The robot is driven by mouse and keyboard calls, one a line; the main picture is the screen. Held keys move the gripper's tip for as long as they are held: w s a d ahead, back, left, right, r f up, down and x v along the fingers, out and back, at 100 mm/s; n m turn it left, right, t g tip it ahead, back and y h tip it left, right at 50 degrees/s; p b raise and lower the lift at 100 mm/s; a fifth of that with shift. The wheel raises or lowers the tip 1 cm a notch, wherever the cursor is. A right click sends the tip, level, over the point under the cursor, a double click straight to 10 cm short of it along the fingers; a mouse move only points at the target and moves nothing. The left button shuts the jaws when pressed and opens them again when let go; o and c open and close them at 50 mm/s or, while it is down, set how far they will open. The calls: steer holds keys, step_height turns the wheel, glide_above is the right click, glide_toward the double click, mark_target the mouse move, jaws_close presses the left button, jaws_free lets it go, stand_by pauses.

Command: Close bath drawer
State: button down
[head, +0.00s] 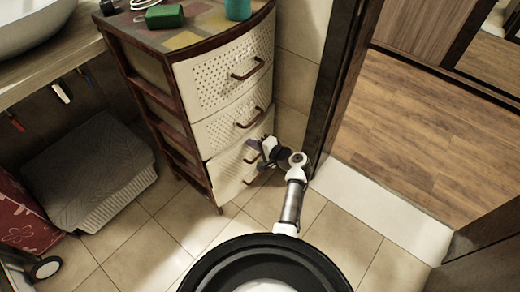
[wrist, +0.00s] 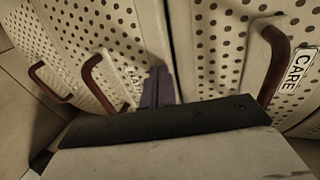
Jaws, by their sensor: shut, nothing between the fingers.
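The bath drawer unit (head: 158,97) stands left of the doorway in the head view, with cream perforated fronts and dark red handles. The top drawer (head: 215,80) and the drawer below it (head: 225,131) look flush with the frame. A lower drawer front (head: 226,172) appears to stand slightly out; how far is hard to tell. My gripper (head: 256,149) is shut and empty in front of the lower drawers. In the wrist view its fingers (wrist: 158,88) are close to a perforated front, between two handles (wrist: 91,72) and (wrist: 275,62); contact cannot be told.
A green box (head: 164,16) and a teal cup (head: 238,9) stand on the unit. A grey laundry basket (head: 85,175) is on the floor at left. The dark door frame (head: 335,85) rises close to the right of my arm. Tiled floor in front is clear.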

steer(key=shift+w+a+r, duration=0.1)
steer(key=shift+w+a, duration=0.6)
steer(key=shift+a, duration=0.25)
steer(key=shift+r, duration=0.1)
steer(key=v, duration=1.4)
steer(key=shift+s+d, duration=0.1)
